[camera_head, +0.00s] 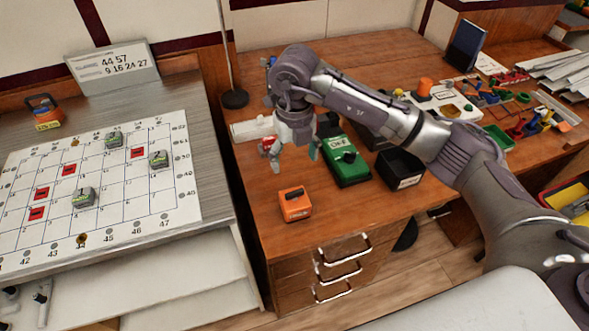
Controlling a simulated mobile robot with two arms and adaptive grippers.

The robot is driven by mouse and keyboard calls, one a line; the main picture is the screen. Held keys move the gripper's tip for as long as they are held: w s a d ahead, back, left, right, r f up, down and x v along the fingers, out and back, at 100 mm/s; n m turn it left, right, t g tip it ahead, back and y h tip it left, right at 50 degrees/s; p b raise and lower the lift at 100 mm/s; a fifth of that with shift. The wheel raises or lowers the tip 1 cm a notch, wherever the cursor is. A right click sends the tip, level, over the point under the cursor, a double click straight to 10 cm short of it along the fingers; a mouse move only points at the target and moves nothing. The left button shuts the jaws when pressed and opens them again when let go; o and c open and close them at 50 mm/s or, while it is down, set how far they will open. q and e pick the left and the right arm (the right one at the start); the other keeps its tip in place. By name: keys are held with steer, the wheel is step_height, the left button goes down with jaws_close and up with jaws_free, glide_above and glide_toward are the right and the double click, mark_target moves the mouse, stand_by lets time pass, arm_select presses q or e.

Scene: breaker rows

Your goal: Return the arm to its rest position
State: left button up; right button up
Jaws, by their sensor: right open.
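My right arm reaches in from the right over the wooden desk. Its gripper (292,158) hangs open and empty above the desk, with nothing between its fingers. It is above and behind an orange box (295,204) near the desk's front edge and left of a green device (344,163). The raised arm hides part of the desk behind it. My left gripper does not show.
A white grid board (122,208) with several grey-green blocks and red pieces lies on the left table. A black bin (400,168) stands right of the green device. Tools clutter the desk's right side. A number sign (112,67) stands behind the board.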

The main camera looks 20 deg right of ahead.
steer(key=shift+r, duration=0.3)
